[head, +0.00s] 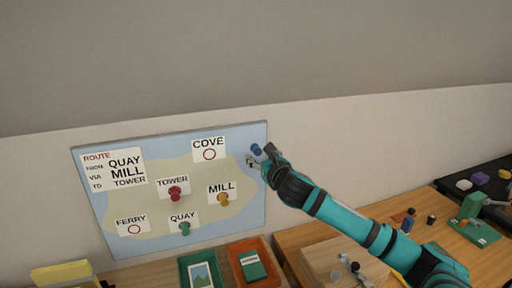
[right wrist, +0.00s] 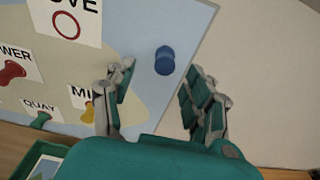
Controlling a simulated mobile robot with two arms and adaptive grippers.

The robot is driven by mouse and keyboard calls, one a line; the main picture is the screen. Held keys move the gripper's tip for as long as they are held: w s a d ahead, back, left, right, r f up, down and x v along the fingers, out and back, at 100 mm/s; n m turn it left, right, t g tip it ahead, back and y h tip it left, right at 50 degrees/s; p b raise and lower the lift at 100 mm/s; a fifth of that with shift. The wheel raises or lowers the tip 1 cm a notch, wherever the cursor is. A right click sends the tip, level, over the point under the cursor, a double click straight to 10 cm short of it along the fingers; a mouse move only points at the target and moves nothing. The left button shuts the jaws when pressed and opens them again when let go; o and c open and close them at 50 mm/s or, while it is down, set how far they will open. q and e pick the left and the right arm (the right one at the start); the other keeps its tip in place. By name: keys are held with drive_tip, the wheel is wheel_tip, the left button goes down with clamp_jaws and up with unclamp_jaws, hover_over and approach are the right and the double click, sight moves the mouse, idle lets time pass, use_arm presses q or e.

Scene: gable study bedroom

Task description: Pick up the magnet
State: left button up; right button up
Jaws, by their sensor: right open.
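A blue magnet (head: 256,149) sits on the map board (head: 240,137) near its upper right edge, right of the COVE label. It also shows in the right wrist view (right wrist: 165,60). My right gripper (head: 261,157) is open and close to the blue magnet. In the right wrist view, the magnet lies ahead, between the lines of the two spread fingers (right wrist: 163,80), with a gap on both sides. Other magnets on the board are red (head: 175,192) at TOWER, yellow-orange (head: 223,199) at MILL and green (head: 185,228) at QUAY. My left gripper is out of view.
Below the board are a green tray (head: 185,270) and an orange tray (head: 268,250). A wooden desk (head: 310,233) at the right holds small figures and a green device (head: 472,208). The wall right of the board is bare.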

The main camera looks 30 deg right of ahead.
sight(259, 153)
drive_tip(key=shift+w+d, duration=0.1)
drive_tip(key=shift+w, duration=0.1)
drive_tip(key=p+x, duration=0.1)
drive_tip(key=x, duration=0.1)
drive_tip(key=p+x, duration=0.1)
drive_tip(key=x, duration=0.1)
drive_tip(key=shift+d, duration=0.35)
drive_tip(key=shift+w+f, duration=0.1)
drive_tip(key=shift+w, duration=0.3)
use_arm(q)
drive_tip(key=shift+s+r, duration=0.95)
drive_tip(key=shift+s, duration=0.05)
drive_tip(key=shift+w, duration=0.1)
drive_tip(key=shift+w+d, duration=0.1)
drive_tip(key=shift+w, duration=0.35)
use_arm(e)
drive_tip(key=c, duration=0.9)
